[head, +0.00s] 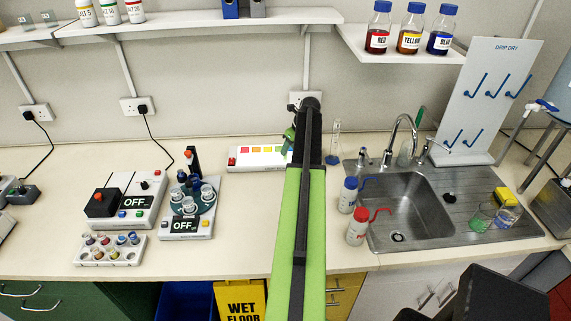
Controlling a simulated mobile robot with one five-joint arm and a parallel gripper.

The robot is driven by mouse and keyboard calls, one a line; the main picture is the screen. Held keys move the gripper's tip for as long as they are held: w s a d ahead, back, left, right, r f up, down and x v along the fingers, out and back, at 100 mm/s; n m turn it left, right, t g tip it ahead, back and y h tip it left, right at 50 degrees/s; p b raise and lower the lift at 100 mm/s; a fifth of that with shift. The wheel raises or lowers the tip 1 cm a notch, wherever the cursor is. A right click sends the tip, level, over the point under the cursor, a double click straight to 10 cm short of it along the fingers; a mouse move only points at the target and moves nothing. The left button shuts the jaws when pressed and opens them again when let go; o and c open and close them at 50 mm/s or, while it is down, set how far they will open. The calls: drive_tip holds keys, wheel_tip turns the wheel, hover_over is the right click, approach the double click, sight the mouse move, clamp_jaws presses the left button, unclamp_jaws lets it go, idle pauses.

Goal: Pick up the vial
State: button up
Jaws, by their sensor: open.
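Several small vials with coloured caps stand in a white rack (108,256) at the front left of the bench. A blue-capped vial (133,238) stands at the rack's back right. More vials or tubes sit in a round dark holder (190,208) on a device reading OFF, to the right of the rack. Which one is the vial meant, I cannot tell. My gripper (309,130) is at the far end of my raised green arm, near the back of the bench and well right of the rack. It is open; its fingers are mostly hidden by the arm.
Another OFF device (125,202) stands behind the rack. A white strip with coloured squares (258,157) lies left of my gripper. Two bottles (357,226) stand left of the sink (410,205). Free bench lies between the devices and my arm.

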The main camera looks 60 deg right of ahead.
sight(285, 161)
drive_tip(key=b+x, duration=0.3)
drive_tip(key=a+b+x, duration=0.1)
drive_tip(key=b+x, duration=0.1)
drive_tip(key=shift+w+d+f, duration=0.1)
drive_tip(key=shift+f, duration=0.1)
drive_tip(key=shift+r, duration=0.2)
clamp_jaws()
